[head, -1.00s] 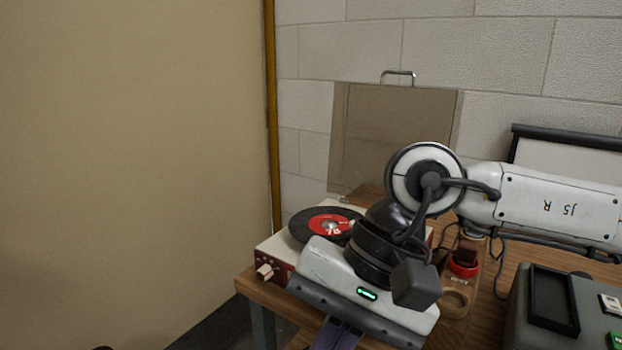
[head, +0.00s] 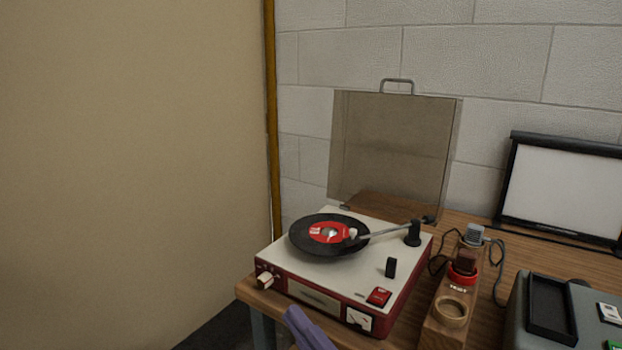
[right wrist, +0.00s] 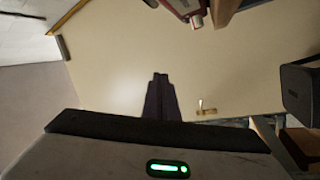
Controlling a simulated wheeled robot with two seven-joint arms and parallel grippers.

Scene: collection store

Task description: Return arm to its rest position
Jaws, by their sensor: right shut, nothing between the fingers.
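The record player (head: 300,279) has a cream top and red sides and stands on the wooden table. A black record with a red label (head: 329,232) lies on it. The thin grey tonearm (head: 385,232) runs from a black pivot (head: 413,235) at right to a pale head over the record, near the label's right edge. I cannot tell whether it touches the record. A small black upright piece (head: 391,267) stands in front of the tonearm. My right gripper (head: 291,314), with purple-grey fingers, is shut and empty at the player's front edge; it also shows in the right wrist view (right wrist: 160,79).
A tinted lid (head: 392,150) with a metal handle stands open behind the player. A wooden block (head: 437,325) with a round recess and a red-ringed item is at right, beside a grey case (head: 535,325). A beige panel (head: 130,170) fills the left.

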